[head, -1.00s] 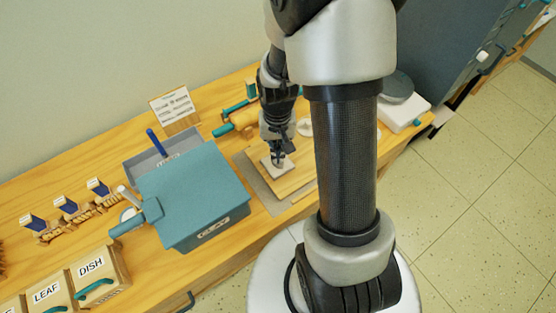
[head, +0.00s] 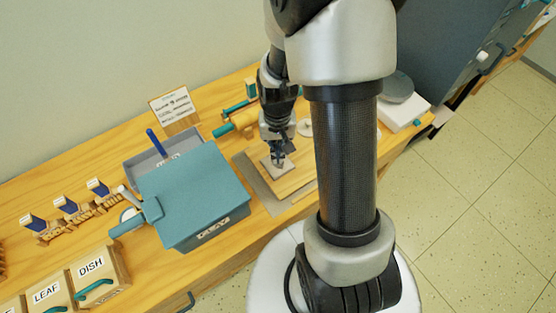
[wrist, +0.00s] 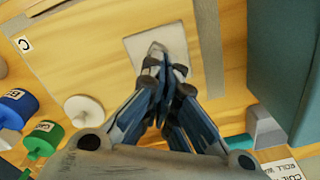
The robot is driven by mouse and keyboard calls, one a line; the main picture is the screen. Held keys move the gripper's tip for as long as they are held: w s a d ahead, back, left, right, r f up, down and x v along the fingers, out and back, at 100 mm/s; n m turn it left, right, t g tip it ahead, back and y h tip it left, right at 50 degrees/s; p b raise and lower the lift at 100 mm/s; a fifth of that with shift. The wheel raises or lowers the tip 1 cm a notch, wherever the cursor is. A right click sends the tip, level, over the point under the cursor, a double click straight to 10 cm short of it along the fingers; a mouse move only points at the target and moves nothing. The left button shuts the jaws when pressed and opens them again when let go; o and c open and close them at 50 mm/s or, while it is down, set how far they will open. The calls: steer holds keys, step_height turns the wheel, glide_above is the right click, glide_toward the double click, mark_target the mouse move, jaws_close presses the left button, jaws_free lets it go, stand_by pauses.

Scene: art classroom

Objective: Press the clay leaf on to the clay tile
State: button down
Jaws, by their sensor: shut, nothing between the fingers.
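The clay tile (head: 284,171) is a pale square slab lying on a wooden board, below my gripper (head: 278,164). In the wrist view the tile (wrist: 135,48) lies flat beyond the fingertips. A small grey pointed piece, which looks like the clay leaf (wrist: 156,49), is on the tile, partly covered by the fingers. My gripper (wrist: 161,75) is shut and empty, with its tips over the near part of the leaf. I cannot tell whether the tips touch it.
A wooden board (head: 297,182) lies under the tile. A teal-lidded box (head: 195,190) stands close on the left, with a grey tray (head: 136,172) behind it. Boxes labelled LEAF (head: 52,296) and DISH (head: 98,272) are at front left. A white disc (wrist: 83,110) lies near the tile.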

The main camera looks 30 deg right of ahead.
steer(key=shift+f, duration=0.1)
steer(key=shift+f+b, duration=0.75)
steer(key=shift+f, duration=0.15)
steer(key=shift+r, duration=0.1)
step_height(320, 180, up, 9)
steer(key=p, duration=0.7)
stand_by(0.5)
